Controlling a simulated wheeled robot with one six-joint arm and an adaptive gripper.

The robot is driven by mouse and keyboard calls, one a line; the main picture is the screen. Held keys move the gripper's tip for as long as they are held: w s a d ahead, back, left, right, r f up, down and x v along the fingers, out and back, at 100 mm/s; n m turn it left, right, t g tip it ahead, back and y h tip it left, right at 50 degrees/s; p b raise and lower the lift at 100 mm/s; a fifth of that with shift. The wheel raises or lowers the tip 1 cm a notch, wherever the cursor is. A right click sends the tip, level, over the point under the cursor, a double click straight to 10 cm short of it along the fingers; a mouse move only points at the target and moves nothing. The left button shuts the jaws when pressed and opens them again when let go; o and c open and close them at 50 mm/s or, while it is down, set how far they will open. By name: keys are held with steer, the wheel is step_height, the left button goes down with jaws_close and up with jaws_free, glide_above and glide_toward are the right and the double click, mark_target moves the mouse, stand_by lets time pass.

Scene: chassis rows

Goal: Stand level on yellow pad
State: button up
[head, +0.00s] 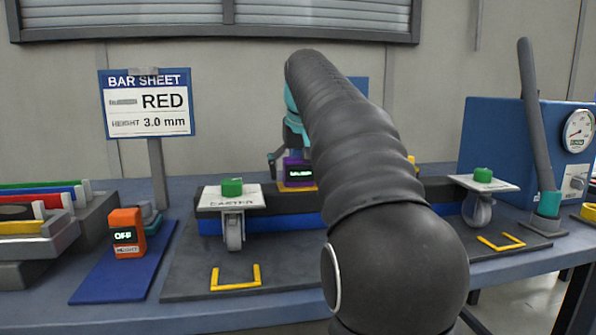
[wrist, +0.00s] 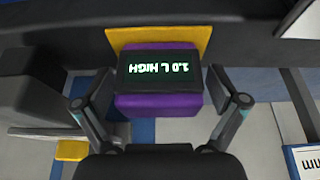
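The level is a purple box with a dark display (wrist: 160,72) reading "1.0 L HIGH", upside down in the wrist view. In the head view the level (head: 299,163) stands on the yellow pad (head: 298,188), partly behind my arm. The pad (wrist: 195,38) shows along the level's far edge in the wrist view. My gripper (wrist: 160,82) has one finger on each side of the level, with what look like narrow gaps. In the head view my gripper (head: 290,150) points down over the level, and its right side is mostly hidden.
Two caster plates with green blocks (head: 232,187) (head: 483,175) flank the dark chassis rail. An orange height gauge (head: 127,232) stands on a blue mat at left, near coloured bars (head: 45,205). A blue gauge box (head: 500,140) and a grey lever stand at right.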

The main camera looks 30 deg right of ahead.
steer(key=v, duration=1.2)
stand_by(0.3)
stand_by(0.4)
